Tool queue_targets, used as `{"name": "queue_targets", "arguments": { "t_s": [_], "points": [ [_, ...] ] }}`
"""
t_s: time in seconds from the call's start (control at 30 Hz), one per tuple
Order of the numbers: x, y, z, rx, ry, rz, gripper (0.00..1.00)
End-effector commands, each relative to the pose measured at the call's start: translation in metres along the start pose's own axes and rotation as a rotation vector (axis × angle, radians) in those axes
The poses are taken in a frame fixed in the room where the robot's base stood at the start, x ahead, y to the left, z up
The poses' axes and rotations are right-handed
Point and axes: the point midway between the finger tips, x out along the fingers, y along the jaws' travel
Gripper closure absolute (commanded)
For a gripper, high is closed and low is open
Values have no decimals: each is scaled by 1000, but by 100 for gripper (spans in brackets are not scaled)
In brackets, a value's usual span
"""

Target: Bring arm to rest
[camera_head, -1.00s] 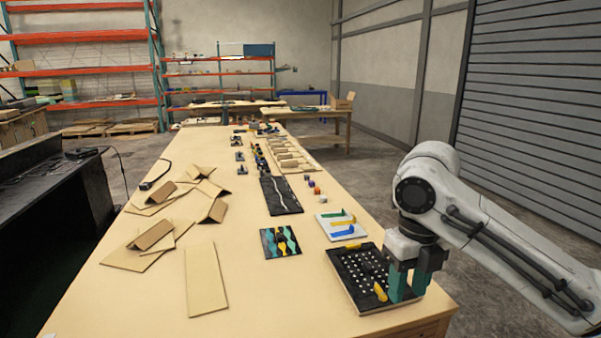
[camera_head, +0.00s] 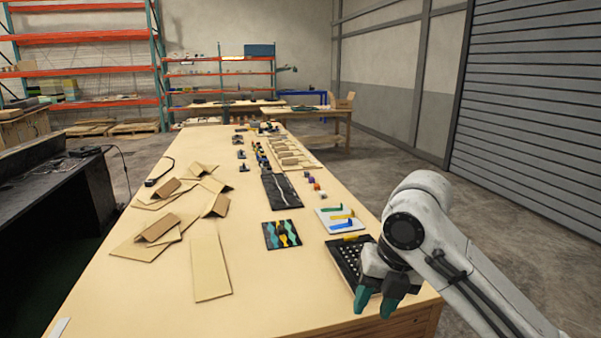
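My gripper (camera_head: 375,301) has two teal-tipped fingers and hangs at the right front of the table, in front of the black LED console board (camera_head: 346,259). The fingertips stand apart with a gap between them, and I see nothing held there. My white arm (camera_head: 440,235) reaches in from the lower right. The gripper and wrist hide the right and near part of the board with its white dots. A yellow piece (camera_head: 352,237) lies at the board's far edge.
The wooden table (camera_head: 290,300) carries a white board with coloured pieces (camera_head: 340,220), a dark patterned board (camera_head: 282,234), a long black board (camera_head: 281,191) and cardboard pieces (camera_head: 209,265). A black bench (camera_head: 75,190) stands left. The table's front middle is bare.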

Motion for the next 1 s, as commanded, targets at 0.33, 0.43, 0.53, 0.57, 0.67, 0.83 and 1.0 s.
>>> {"name": "queue_targets", "arguments": {
  "t_s": [0.33, 0.43, 0.53, 0.57, 0.67, 0.83, 1.0],
  "points": [
    [63, 30, -36, 639, 8, 255, 61],
    [85, 26, -51, 887, 34, 309, 61],
    [108, 16, -70, 1144, 65, 343, 61],
    [116, 12, -77, 1222, 75, 349, 61],
    [140, -6, -102, 1489, 103, 354, 61],
    [182, -49, -157, 1948, 121, 311, 61],
    [213, -106, -226, 2401, 62, 214, 61]
  ]
}}
